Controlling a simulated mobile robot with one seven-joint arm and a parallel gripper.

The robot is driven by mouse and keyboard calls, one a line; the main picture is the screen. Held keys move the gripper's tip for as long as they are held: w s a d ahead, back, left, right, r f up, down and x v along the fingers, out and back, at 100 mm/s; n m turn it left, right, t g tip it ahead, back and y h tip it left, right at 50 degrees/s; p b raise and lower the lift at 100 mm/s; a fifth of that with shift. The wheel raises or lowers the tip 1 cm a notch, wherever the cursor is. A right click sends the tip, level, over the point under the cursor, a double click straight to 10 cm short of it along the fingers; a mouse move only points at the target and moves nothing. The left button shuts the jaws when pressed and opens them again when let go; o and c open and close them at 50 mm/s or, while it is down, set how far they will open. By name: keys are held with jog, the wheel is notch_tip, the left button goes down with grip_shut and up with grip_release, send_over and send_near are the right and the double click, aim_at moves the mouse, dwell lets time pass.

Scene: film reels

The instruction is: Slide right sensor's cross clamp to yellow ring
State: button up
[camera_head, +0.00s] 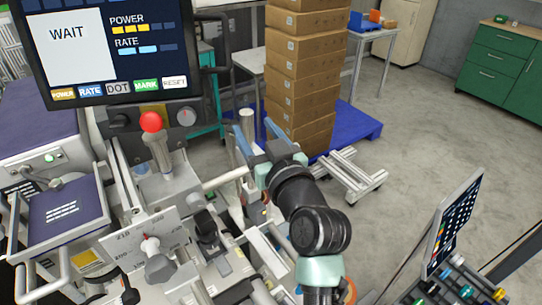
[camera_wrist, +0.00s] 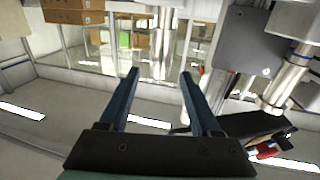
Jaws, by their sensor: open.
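My gripper (camera_head: 252,142) is open, with two blue fingers extended at the right side of the machine in the head view. In the wrist view the open fingers (camera_wrist: 160,76) point forward with nothing gripped between them. A vertical metal post (camera_wrist: 162,35) stands beyond the fingertips, lined up with the gap. A post top (camera_head: 247,124) also shows by the fingers in the head view; I cannot tell whether it is the same post. A dark plate (camera_wrist: 250,42) and a metal cylinder (camera_wrist: 284,85) are at the right in the wrist view. I cannot make out the sensor's cross clamp or the yellow ring.
The machine with a numbered plate (camera_head: 148,240) and red ball knob (camera_head: 151,122) fills the left. A screen (camera_head: 115,50) hangs above it. Stacked cardboard boxes (camera_head: 302,75) stand behind my arm on a blue pallet (camera_head: 358,122).

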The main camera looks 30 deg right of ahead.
jog(key=s+a+b, duration=0.1)
jog(key=s, duration=0.6)
jog(key=shift+s+b, duration=0.35)
jog(key=shift+s, duration=0.05)
jog(key=shift+a, duration=0.1)
